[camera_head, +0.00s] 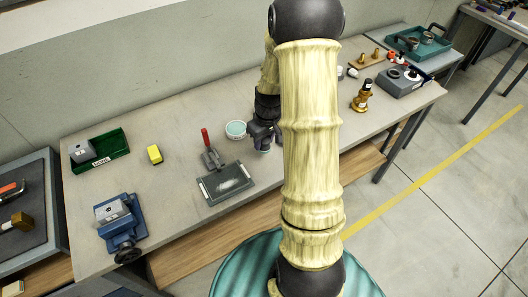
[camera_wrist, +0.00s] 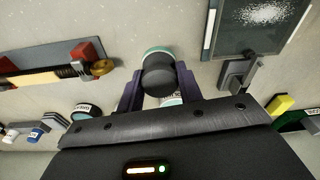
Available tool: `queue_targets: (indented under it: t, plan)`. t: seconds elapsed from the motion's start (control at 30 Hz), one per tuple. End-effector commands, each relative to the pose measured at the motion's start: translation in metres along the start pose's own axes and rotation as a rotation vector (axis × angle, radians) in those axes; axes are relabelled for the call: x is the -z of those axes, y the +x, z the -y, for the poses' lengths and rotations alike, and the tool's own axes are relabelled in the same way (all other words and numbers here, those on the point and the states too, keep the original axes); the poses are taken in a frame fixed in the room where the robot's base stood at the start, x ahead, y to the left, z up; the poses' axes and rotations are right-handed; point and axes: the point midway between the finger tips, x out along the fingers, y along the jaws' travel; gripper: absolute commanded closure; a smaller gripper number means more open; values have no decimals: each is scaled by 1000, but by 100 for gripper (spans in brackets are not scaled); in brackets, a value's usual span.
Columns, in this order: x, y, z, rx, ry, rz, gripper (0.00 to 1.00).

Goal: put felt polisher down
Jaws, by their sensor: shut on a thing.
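The felt polisher shows in the wrist view as a dark round knob (camera_wrist: 158,76) with a teal rim at its far end. My gripper (camera_wrist: 158,84) is shut on the knob, one purple finger on each side. In the head view my gripper (camera_head: 263,132) hangs over the middle of the bench (camera_head: 185,185), close to a round teal dish (camera_head: 236,129). The polisher (camera_head: 263,147) shows only in small part below the fingers there. I cannot tell whether it touches the bench top.
A dark plate (camera_head: 235,184) with a pale patch and a red-handled clamp (camera_head: 208,142) lie left of my gripper. Further left are a yellow block (camera_head: 155,154), a green tray (camera_head: 120,150) and a blue vise (camera_head: 125,231). A brass piece (camera_head: 362,96) stands right of my arm.

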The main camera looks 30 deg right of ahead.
Motion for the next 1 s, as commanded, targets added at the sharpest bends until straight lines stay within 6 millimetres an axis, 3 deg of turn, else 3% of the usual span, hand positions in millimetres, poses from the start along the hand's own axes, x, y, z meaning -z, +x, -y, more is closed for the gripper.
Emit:
queue_targets:
  t: [0.1,0.47,0.8,1.0]
  plan:
    - [-2,14,0,1,1,2,93]
    - [-2,18,0,0,0,0,93]
    - [-7,56,0,1,0,1,93]
    - [-7,57,0,0,0,0,93]
